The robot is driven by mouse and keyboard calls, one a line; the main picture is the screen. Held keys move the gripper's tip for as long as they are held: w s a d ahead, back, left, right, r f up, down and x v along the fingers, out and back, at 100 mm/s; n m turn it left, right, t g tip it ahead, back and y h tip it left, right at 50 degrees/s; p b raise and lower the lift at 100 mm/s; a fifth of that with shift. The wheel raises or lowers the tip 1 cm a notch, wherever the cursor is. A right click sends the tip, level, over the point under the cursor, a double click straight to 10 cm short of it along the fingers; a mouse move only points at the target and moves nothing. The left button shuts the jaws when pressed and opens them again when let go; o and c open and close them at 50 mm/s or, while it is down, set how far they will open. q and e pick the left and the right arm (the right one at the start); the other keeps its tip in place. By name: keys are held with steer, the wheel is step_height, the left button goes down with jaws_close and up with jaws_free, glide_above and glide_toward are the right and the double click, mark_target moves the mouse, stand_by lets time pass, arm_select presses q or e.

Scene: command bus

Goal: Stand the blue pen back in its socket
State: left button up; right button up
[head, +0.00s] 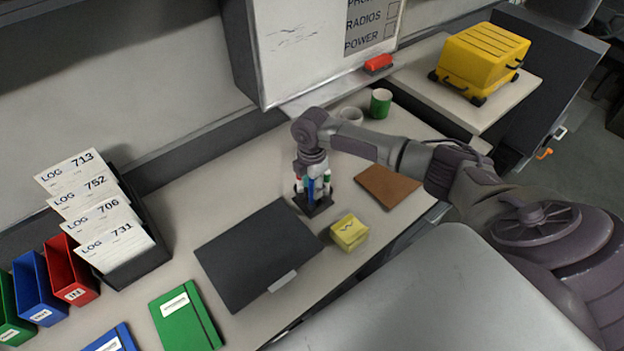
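A small dark pen stand (316,207) is on the desk behind the yellow note block. The blue pen (311,190) is upright at the stand, directly below my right gripper. Its lower end is at the stand, but I cannot tell whether it is seated in a socket. A pen with a green top (327,177) and one with some red (299,184) stand beside it. My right gripper (311,178) points down over the stand, with its fingers at the blue pen's top. The fingers are too small and overlapped to tell whether they are closed on it. My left gripper is out of view.
A yellow note block (349,232), dark folder (258,255) and brown pad (387,187) lie close around the stand. A green mug (380,103) and a pale cup (351,115) are behind my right arm. A whiteboard (320,45) rises at the back.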

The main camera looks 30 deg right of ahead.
step_height(320, 180, up, 12)
steer(key=shift+r, duration=0.1)
stand_by(0.6)
stand_by(0.6)
